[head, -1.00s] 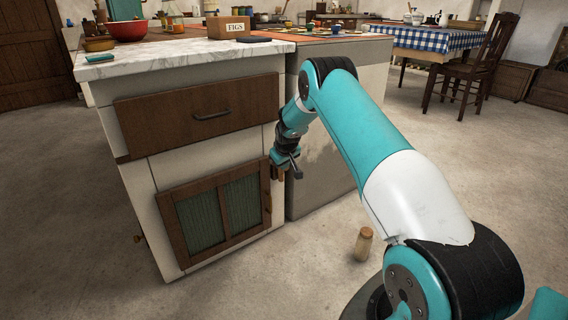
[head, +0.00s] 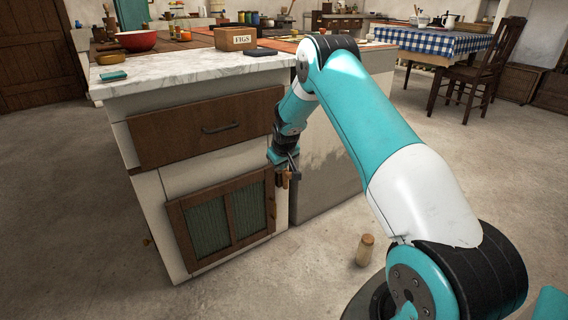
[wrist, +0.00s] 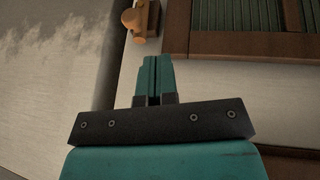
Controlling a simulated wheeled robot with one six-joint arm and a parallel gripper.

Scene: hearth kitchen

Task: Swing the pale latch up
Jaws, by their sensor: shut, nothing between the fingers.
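The pale latch (wrist: 140,20) is a small light-wood piece with a rounded knob at the cabinet front's edge, beside the door frame. It shows at the top of the wrist view. In the head view the latch (head: 285,180) is a small tan shape, partly hidden by my gripper (head: 294,172). The brown door (head: 222,225) with green panels is closed, just left of it. In the wrist view my gripper (wrist: 152,64) is shut and empty. Its tips appear just below the latch in that picture, with a gap between; whether they touch it cannot be told.
A brown drawer (head: 207,128) with a dark handle sits above the door, under the marble counter (head: 190,72). A small wooden-topped jar (head: 365,250) stands on the open floor at right.

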